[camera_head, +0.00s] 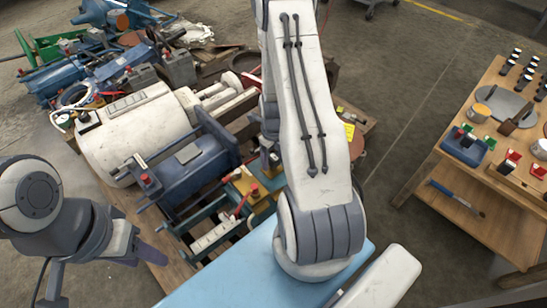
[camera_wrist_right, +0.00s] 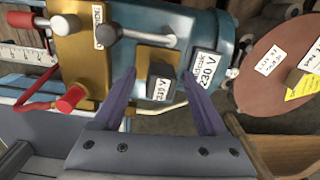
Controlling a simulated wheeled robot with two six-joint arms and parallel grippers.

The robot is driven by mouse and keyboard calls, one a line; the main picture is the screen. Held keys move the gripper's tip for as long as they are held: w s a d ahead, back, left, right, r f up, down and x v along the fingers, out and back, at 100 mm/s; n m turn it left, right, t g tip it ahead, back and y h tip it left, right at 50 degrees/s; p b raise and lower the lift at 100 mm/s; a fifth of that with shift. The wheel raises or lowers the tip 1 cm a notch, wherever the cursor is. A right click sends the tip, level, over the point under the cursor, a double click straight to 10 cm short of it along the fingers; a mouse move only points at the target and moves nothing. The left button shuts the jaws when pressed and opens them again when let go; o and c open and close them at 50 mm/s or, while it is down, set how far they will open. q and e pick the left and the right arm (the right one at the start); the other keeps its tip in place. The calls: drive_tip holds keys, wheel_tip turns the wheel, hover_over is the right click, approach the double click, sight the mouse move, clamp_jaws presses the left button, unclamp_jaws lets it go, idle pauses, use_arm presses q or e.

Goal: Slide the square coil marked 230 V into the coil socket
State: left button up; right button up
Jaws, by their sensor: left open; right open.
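A small dark square coil (camera_wrist_right: 160,86) with a white 230 V label shows in the right wrist view, in front of a brass-coloured plate (camera_wrist_right: 157,57). My right gripper (camera_wrist_right: 158,73) is open, with one purple finger on each side of the coil. I cannot tell whether the fingers touch it. A larger 230 V label (camera_wrist_right: 207,72) is on the blue-green body beside the right finger. I cannot make out the coil socket for certain. In the head view my right arm hides this spot. My left gripper (camera_head: 150,252) is open and empty at the lower left.
A red knob (camera_wrist_right: 70,98) and a grey lever (camera_wrist_right: 120,31) stand left of the coil. A brown disc (camera_wrist_right: 275,68) with labels is at the right. Crowded machinery surrounds the arm; a wooden table (camera_head: 460,200) stands at the right.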

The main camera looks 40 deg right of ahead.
sight(273, 157)
wheel_tip(273, 157, up, 10)
drive_tip(key=p, duration=0.4)
drive_tip(key=shift+r, duration=0.2)
drive_tip(key=a+r+n, duration=0.6)
drive_tip(key=a+n, duration=0.4)
drive_tip(key=a+r+n, duration=0.7)
drive_tip(key=a+n, duration=0.3)
drive_tip(key=s+a+r+n+y, duration=0.1)
drive_tip(key=s+a+r+n, duration=0.35)
drive_tip(key=s+n, duration=0.5)
drive_tip(key=s+a+r+n, duration=0.3)
drive_tip(key=s+a+n, duration=0.3)
drive_tip(key=n, duration=0.6)
wheel_tip(273, 157, up, 33)
drive_tip(key=p, duration=3.3)
drive_tip(key=shift+s+a+n, duration=0.15)
drive_tip(key=shift+s+n, duration=0.25)
drive_tip(key=shift+n, duration=0.05)
